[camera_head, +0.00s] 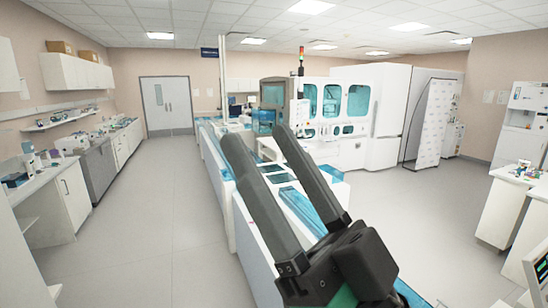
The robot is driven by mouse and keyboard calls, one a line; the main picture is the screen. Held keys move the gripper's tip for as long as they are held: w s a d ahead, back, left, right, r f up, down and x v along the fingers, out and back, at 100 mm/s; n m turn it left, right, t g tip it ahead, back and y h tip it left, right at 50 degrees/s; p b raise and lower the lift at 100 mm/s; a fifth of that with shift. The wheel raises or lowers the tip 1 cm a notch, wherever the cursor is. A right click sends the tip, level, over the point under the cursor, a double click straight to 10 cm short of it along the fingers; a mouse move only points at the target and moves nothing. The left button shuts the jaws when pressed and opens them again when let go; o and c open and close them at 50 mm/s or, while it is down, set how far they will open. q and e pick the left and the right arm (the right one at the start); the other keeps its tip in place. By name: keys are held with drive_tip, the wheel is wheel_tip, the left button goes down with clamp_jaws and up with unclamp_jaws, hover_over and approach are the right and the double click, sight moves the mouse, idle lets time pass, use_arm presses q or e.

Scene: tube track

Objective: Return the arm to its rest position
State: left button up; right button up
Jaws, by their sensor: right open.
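My right gripper (255,140) is large in the head view, reaching up from the bottom centre. Its two dark fingers are apart and nothing shows between their tips. It stands in front of the white tube track (245,230) with blue covers and hides part of it. My left gripper is not in view.
A large white analyser (345,150) with blue windows stands beyond the track. White benches (65,200) with lab items line the left wall. Another bench (505,205) stands at the right. The grey floor (150,240) is clear left of the track. Double doors (167,105) are at the back.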

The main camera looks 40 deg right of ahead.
wheel_tip(320, 180, up, 16)
drive_tip(key=p, duration=1.6)
wheel_tip(320, 180, down, 47)
drive_tip(key=b, duration=4.6)
drive_tip(key=shift+d+b, duration=0.15)
drive_tip(key=shift+b, duration=0.25)
drive_tip(key=shift+w, duration=0.1)
